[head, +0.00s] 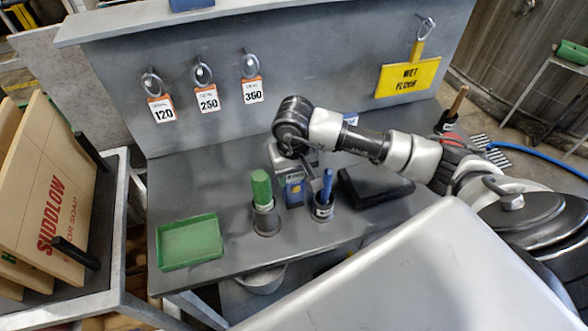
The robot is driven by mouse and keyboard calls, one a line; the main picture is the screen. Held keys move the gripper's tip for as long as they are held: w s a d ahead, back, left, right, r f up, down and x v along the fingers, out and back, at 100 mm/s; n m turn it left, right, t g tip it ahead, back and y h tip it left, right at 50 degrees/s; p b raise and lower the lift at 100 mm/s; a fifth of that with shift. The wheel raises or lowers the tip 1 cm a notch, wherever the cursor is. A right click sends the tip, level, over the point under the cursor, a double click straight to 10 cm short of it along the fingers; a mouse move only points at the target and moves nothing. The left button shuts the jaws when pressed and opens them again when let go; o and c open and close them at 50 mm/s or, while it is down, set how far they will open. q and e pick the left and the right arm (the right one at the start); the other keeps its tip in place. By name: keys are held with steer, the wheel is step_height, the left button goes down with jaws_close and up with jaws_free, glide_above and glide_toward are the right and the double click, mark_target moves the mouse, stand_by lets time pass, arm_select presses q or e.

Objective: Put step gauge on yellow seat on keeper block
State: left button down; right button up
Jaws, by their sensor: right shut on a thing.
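My right gripper (313,177) reaches in from the right and points down over the middle of the bench. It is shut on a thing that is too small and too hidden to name. Close behind and left of it stands a grey block with a blue and yellow front (293,188); I cannot tell whether it is the keeper block. A blue upright handle (327,184) in a labelled cup (323,210) is right beside the fingers; I cannot tell whether they touch. I cannot make out the step gauge or a yellow seat. My left gripper is not in view.
A green-handled tool (262,188) stands in a grey holder left of the gripper. A green tray (190,243) lies at the front left. A black object (372,187) lies to the right. Tags and a yellow sign (408,77) hang behind. The bench (215,190) is clear behind the tray.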

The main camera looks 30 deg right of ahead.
steer(key=shift+f, duration=0.15)
steer(key=o, duration=1)
